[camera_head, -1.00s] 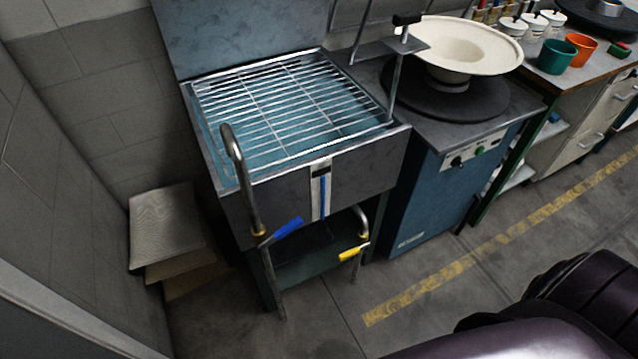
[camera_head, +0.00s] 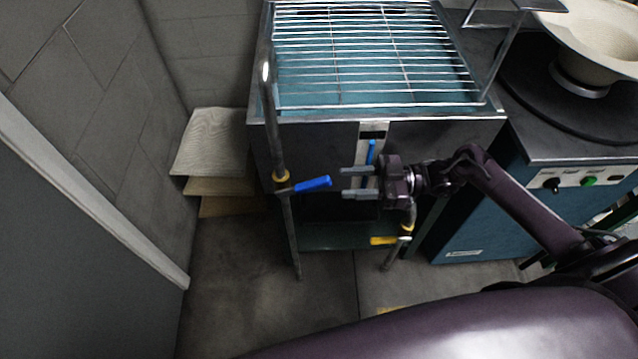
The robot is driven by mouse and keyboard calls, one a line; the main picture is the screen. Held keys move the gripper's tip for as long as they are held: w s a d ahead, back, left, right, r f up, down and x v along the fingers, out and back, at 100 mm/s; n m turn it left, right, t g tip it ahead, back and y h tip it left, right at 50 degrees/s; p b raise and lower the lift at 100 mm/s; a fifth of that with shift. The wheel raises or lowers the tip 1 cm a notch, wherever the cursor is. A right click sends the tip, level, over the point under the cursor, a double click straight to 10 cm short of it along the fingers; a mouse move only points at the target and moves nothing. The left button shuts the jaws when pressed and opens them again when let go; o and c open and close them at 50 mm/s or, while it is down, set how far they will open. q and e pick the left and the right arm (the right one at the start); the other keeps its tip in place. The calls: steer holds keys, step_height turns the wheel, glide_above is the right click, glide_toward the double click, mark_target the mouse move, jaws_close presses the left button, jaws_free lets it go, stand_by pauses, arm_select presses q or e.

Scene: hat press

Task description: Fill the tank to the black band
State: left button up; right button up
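The steel tank (camera_head: 300,128) stands in the middle, with a wire rack over its blue-tinted inside. A gauge strip on its front has a black band (camera_head: 373,134) near the top. A blue column (camera_head: 370,152) shows below the band; its lower part is hidden by my gripper. A blue lever handle (camera_head: 313,185) points right from the bent pipe at the tank's left. A yellow lever handle (camera_head: 383,240) is on the lower pipe. My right gripper (camera_head: 346,183) is open and empty, its fingers pointing left, just right of the blue handle and apart from it. My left gripper is out of view.
A blue cabinet with knobs and a black round plate (camera_head: 530,80) stands right of the tank, with a cream hat-shaped piece (camera_head: 600,35) above. The floor (camera_head: 250,290) before the tank is clear.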

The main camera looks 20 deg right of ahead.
mark_target(318, 184)
steer(key=p+x, duration=0.1)
steer(key=x, duration=0.5)
steer(key=shift+a+r, duration=0.1)
steer(key=shift+a, duration=0.15)
steer(key=shift+w+a, duration=0.2)
steer(key=shift+a, duration=0.45)
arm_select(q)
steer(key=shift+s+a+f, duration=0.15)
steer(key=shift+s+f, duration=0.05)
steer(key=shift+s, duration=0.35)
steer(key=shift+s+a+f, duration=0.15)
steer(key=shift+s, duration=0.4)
arm_select(e)
jaws_close()
